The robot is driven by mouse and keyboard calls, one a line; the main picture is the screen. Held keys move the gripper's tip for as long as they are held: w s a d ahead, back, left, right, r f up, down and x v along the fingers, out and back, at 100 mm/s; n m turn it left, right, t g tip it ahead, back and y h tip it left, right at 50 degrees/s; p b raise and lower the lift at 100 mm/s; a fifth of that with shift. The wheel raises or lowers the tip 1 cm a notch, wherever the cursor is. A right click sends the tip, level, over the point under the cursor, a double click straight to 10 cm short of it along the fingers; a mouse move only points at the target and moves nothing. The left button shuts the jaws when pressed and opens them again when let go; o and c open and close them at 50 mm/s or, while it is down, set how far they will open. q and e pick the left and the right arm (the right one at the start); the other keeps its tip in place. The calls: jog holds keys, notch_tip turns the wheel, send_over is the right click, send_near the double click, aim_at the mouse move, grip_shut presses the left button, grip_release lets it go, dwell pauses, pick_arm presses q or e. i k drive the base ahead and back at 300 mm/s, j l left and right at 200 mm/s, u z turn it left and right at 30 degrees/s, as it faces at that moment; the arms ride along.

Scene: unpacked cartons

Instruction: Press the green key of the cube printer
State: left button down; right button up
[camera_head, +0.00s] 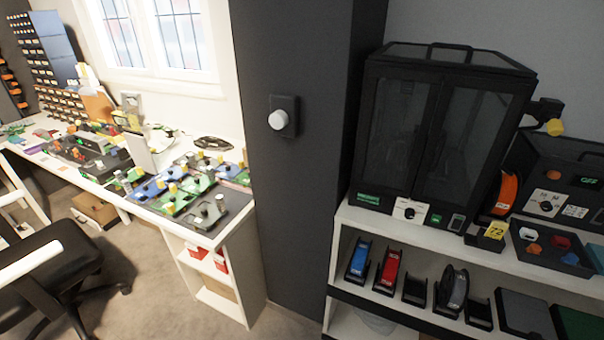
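The cube printer looks to be the black box-shaped machine (384,130) with two dark glass doors and a top handle, standing on a white shelf unit at the right. Its doors appear shut. Along its lower front are a small green-lit strip (369,199), a white panel with a dark knob (409,211), a small green key (436,219) and a dark switch-like part (456,222). The green key faces me with nothing in front of it. Whether it is pressed in is too small to tell. Neither of my grippers shows in this view.
Colored spools (388,268) sit on the shelf below the printer. A tray of small parts (551,247) and another dark machine (560,185) stand to its right. A dark pillar (298,190) separates it from the cluttered workbench (236,228). A black chair (45,265) stands left.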

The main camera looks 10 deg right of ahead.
aim_at(435, 218)
jog(key=z, duration=1.25)
